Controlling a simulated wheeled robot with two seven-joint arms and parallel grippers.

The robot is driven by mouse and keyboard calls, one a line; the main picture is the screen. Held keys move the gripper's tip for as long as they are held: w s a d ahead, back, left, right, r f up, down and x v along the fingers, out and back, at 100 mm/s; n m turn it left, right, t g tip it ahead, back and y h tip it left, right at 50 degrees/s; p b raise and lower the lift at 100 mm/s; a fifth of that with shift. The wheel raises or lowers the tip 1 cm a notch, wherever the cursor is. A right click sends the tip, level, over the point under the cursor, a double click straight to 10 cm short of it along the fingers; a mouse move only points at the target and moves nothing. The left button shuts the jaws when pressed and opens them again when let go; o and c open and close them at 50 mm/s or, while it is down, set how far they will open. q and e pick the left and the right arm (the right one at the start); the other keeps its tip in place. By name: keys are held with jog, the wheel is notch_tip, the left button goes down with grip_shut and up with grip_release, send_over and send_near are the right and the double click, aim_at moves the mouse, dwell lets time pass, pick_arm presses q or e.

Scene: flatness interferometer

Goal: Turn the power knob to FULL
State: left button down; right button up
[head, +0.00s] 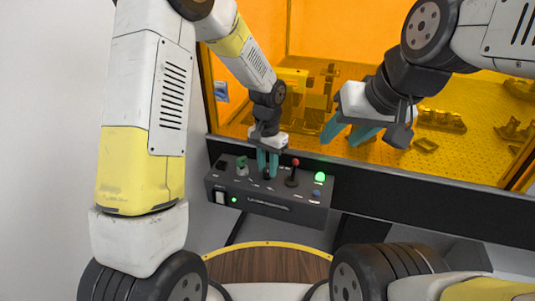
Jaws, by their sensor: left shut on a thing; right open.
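A dark control box (262,205) is mounted below the orange window. My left gripper (267,174) points down onto the top panel, its teal fingers shut on a small dark knob that they mostly hide; I take this to be the power knob. Its pointer and the panel lettering are too small to read. My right gripper (344,136) is open and empty in front of the orange window, up and to the right of the box.
On the panel, a teal-grey key or knob (242,166) stands left of my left gripper. A white switch (220,197) is on the front face.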

aim_at(267, 169)
pick_arm(q)
jog(key=shift+n, duration=0.6)
jog(key=c, duration=1.1)
grip_release()
jog(key=shift+r, duration=3.9)
